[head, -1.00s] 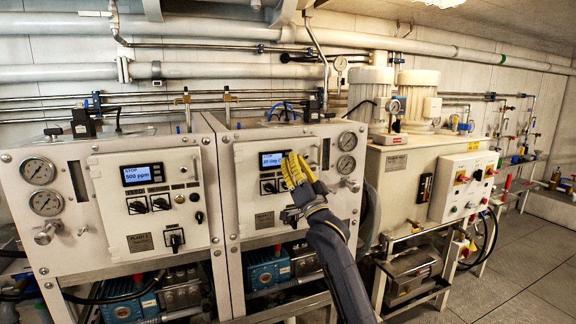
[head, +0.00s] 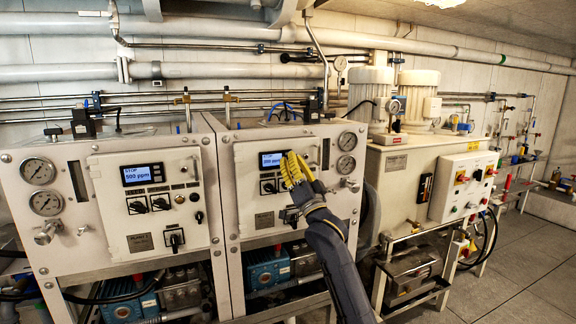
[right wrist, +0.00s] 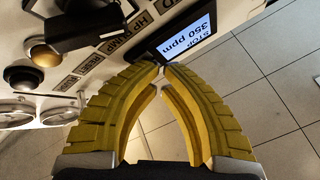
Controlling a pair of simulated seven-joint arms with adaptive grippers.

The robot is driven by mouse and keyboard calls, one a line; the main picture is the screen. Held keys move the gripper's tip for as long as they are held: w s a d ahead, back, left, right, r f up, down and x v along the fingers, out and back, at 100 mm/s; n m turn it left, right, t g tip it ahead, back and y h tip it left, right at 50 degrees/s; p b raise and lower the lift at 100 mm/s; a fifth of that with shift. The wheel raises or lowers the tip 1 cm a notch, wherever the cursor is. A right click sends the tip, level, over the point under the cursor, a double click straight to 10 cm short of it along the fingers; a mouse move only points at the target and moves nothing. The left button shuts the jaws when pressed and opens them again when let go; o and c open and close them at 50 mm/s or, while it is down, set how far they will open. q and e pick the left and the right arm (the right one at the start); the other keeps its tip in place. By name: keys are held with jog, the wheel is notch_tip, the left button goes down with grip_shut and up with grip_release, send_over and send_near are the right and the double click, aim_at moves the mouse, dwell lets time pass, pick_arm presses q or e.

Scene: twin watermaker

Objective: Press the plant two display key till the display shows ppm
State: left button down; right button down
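The plant two display (head: 272,160) is on the right-hand white panel in the head view. In the right wrist view the display (right wrist: 187,38) appears upside down and reads STOP, 350 ppm. My right gripper (head: 288,166), with yellow ribbed fingers, is in front of the display's right end. In the right wrist view the fingertips (right wrist: 162,68) come together at the display's edge, with nothing held between them. I cannot make out the display key; the fingertips may cover it. Whether they touch the panel is unclear. My left gripper is not in view.
The left-hand panel has its own display (head: 144,174), reading STOP, 500 ppm. Black rotary switches (head: 268,187) sit below the plant two display. Gauges (head: 347,153) are at the panel's right. A control box (head: 462,186) stands further right, with open floor (head: 500,275) in front.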

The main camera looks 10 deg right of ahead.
jog(key=shift+s+y, duration=0.25)
jog(key=shift+y, duration=0.05)
jog(key=shift+s, duration=0.55)
jog(key=shift+s+d, duration=0.1)
jog(key=shift+s+d, duration=0.15)
jog(key=shift+s, duration=1.05)
jog(key=shift+s+d, duration=0.15)
jog(key=shift+s, duration=1.05)
